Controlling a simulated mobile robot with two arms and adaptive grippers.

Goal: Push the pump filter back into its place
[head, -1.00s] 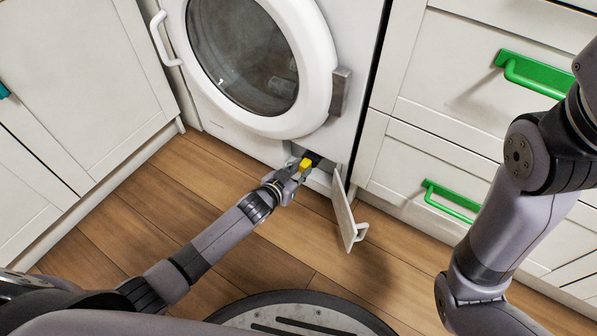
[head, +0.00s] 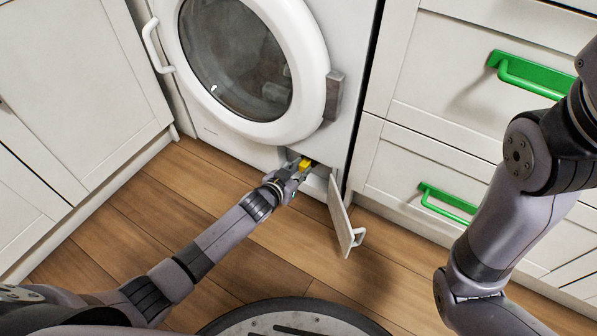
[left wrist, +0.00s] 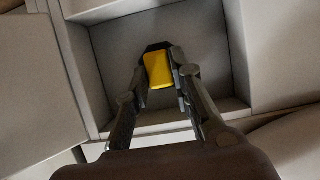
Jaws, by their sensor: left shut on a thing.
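The pump filter shows as a yellow grip (head: 305,164) with a dark part behind it, low on the front of the white dryer (head: 345,120). My left gripper (head: 296,170) is shut on the yellow grip. In the left wrist view the yellow grip (left wrist: 158,71) sits between the two fingers of my left gripper (left wrist: 160,75), in front of a square recess (left wrist: 215,75). The fingers hide part of the filter, so how deep it sits cannot be told. The small flap (head: 341,218) hangs open to the right of the recess. My right gripper is out of view.
The round dryer door (head: 315,75) is closed above the recess. White drawers with green handles (head: 448,203) stand at the right, and a white cabinet (head: 85,100) at the left. The wooden floor (head: 260,255) in front is clear.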

